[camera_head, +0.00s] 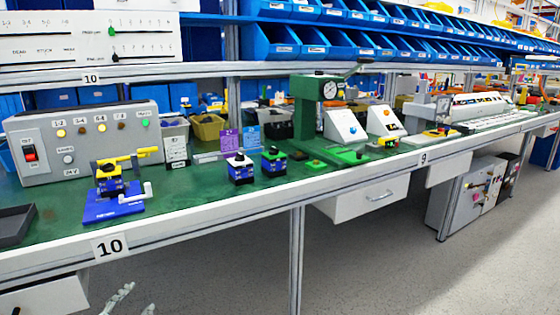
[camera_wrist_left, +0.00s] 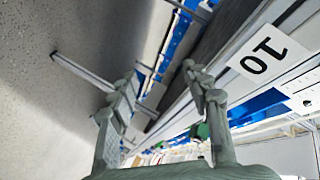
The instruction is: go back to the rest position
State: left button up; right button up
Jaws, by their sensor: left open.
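My left gripper (camera_head: 138,298) shows at the bottom of the head view, low in front of the bench and below its front edge. Only its finger ends show there. In the left wrist view its two grey fingers (camera_wrist_left: 160,78) stand apart with nothing between them. A rotary switch with a yellow top (camera_head: 110,178) sits in a blue fixture (camera_head: 113,208) on the green bench top, well above and away from the gripper. My right gripper is not in view.
The bench's pale front edge with a "10" label (camera_head: 110,246) lies above the gripper; the label also shows in the left wrist view (camera_wrist_left: 267,55). A grey control box (camera_head: 85,140) stands at the back left. A drawer (camera_head: 365,196) hangs under the bench. The floor (camera_head: 370,265) in front is clear.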

pick_arm(q)
jog(key=s+d+f+n+g, duration=0.3)
jog(key=s+f+g, duration=0.3)
jog(key=s+f, duration=0.4)
jog(key=s+d+f+n+g, duration=0.4)
jog(key=s+f, duration=0.6)
jog(key=s, duration=0.6)
jog(key=shift+s+d+f+n+g+y, duration=0.15)
jog(key=shift+f+n+g+y, duration=0.15)
jog(key=shift+n+g, duration=0.45)
